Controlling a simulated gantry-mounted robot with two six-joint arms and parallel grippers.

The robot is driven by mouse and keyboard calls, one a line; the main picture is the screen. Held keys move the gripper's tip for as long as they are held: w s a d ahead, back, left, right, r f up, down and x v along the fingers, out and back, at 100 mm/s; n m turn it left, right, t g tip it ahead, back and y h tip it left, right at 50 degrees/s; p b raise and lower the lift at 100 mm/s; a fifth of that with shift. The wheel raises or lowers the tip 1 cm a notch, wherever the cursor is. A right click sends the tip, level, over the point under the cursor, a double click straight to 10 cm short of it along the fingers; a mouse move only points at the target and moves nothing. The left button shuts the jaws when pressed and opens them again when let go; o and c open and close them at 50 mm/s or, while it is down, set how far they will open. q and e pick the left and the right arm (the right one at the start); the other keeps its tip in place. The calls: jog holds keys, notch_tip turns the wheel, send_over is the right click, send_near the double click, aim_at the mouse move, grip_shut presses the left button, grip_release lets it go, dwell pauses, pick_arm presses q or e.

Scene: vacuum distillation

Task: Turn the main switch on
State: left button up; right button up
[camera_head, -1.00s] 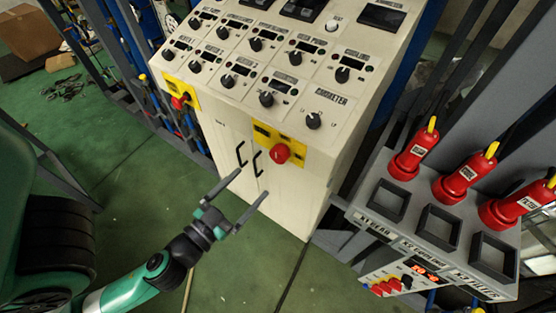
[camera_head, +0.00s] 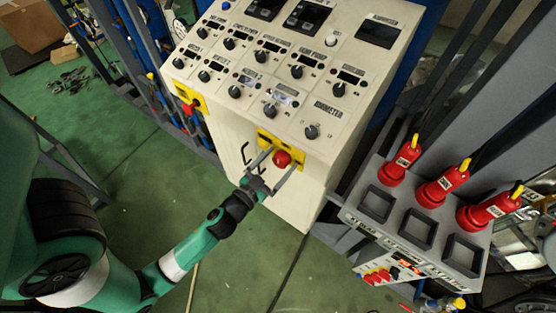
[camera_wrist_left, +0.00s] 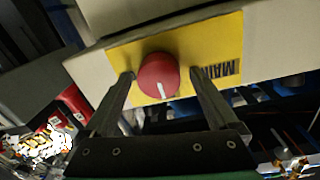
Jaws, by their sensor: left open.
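The main switch is a round red knob (camera_head: 282,159) on a yellow plate (camera_head: 266,138) at the front edge of the cream control cabinet. In the left wrist view the knob (camera_wrist_left: 158,75) carries a white mark pointing toward the gripper, and the plate (camera_wrist_left: 223,40) reads "MAIN". My left gripper (camera_head: 275,160) is open, with its fingers pointing at the switch. In the wrist view, one finger of the left gripper (camera_wrist_left: 163,82) is on each side of the knob, with visible gaps. Depth contact cannot be told. My right gripper is not in view.
The cabinet top (camera_head: 290,75) holds rows of black dials and displays. A second red knob (camera_head: 190,107) sits on a yellow plate at the left. A grey rack (camera_head: 405,225) with red plugs (camera_head: 441,187) stands at right. Green floor (camera_head: 130,200) is open at left.

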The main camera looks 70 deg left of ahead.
pick_arm(q)
jog(key=c, duration=1.4)
jog(key=shift+o, duration=0.2)
jog(key=shift+m, duration=0.5)
jog(key=m, duration=0.3)
jog(key=shift+d+r+m, duration=0.1)
jog(key=shift+m, duration=0.2)
jog(key=m, duration=0.4)
jog(key=shift+w+m+p, duration=0.1)
jog(key=shift+m+p, duration=0.2)
jog(key=shift+p, duration=0.1)
jog(key=m, duration=0.4)
jog(key=shift+d, duration=0.1)
jog(key=m, duration=0.4)
jog(key=shift+f+g+p, duration=0.2)
jog(key=shift+g+p, duration=0.1)
jog(key=shift+m, duration=0.3)
